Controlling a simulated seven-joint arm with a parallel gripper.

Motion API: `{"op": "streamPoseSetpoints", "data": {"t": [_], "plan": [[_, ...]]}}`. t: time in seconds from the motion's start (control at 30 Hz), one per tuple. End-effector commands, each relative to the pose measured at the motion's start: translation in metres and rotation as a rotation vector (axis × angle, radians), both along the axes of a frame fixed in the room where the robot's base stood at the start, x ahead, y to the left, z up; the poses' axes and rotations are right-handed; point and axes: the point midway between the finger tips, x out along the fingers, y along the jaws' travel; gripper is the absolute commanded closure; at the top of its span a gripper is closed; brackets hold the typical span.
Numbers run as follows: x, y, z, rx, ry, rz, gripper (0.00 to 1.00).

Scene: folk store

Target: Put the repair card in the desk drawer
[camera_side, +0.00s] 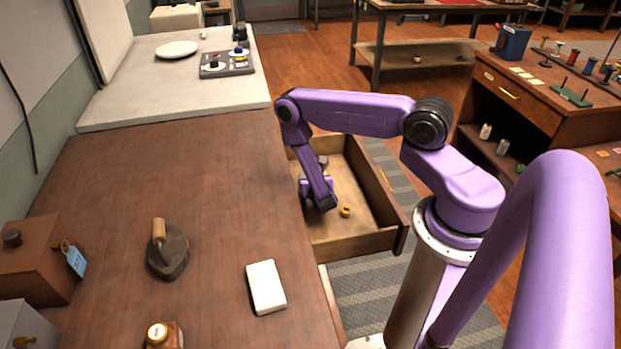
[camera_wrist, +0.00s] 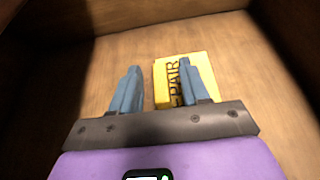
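The repair card (camera_wrist: 205,71) is yellow with dark lettering and lies on the floor of the open desk drawer. The desk drawer (camera_side: 386,196) is wooden and pulled out from the desk. My gripper (camera_wrist: 160,68) is down inside the drawer, its two blue-grey fingers apart with nothing held between them. In the wrist view the right finger overlaps the card and hides part of it; the left finger is over bare wood.
The drawer walls stand close around my gripper. A shelf unit (camera_side: 510,100) stands right.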

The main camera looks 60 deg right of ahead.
Motion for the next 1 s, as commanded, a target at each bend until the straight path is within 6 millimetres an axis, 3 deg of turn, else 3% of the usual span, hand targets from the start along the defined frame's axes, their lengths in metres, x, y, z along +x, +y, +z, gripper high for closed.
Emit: {"op": "streamPoseSetpoints", "data": {"t": [0.27, 0.7, 1.0], "plan": [[-0.004, 0.005, 0.005, 0.000, 0.003, 0.004, 0.54], [-0.058, 0.060, 0.037, -0.003, 0.004, 0.009, 0.54], [-0.077, 0.078, 0.048, -0.001, 0.001, 0.002, 0.54]]}}
